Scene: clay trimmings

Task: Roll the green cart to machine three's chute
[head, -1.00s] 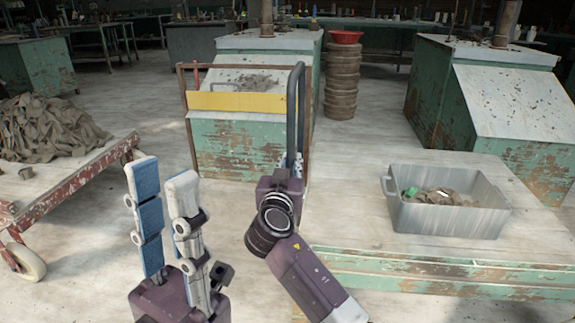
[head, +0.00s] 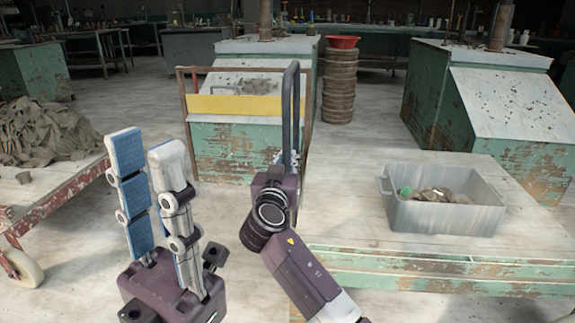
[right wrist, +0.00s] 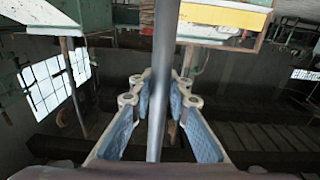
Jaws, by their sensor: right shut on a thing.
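My right gripper (head: 286,172) is shut on an upright dark grey tube handle (head: 287,105). In the right wrist view, the tube (right wrist: 163,60) runs between its blue-padded fingers (right wrist: 160,95). The tube stands at the right side of a rusty frame (head: 183,110) with a yellow panel (head: 235,106). I cannot tell for sure which body the tube belongs to, or which is the green cart. My left gripper (head: 146,145) is empty, its fingers apart. Behind the frame stands a worn green machine (head: 235,155) with a sloped metal top. No machine number is readable.
A low, green-edged platform (head: 340,215) at right carries a grey bin (head: 445,215) with scraps. A red, wheeled trolley (head: 60,195) with a clay heap (head: 45,135) stands at left. Another green machine (head: 510,100) is at back right. Pale floor (head: 130,95) is open between them.

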